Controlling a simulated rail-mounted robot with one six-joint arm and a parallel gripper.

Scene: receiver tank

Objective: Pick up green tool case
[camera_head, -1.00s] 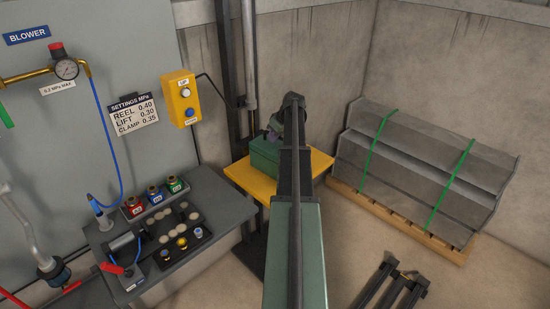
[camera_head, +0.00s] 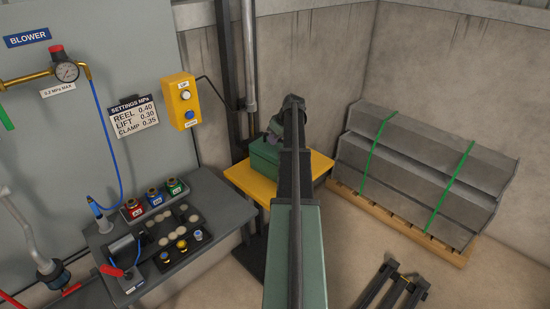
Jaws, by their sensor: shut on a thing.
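The green tool case (camera_head: 265,154) is a box at the back of the yellow table (camera_head: 245,181). My arm covers its right side. My gripper (camera_head: 272,137) is at the top of the case and is shut on it, though its fingertips are small and partly hidden behind my arm. I cannot tell whether the case's underside is touching the table.
A yellow control box (camera_head: 182,100) is on the wall at the left. A grey workbench (camera_head: 212,197) with coloured jars and a dark tray stands left of the table. Strapped grey panels (camera_head: 415,165) lie on a pallet at the right.

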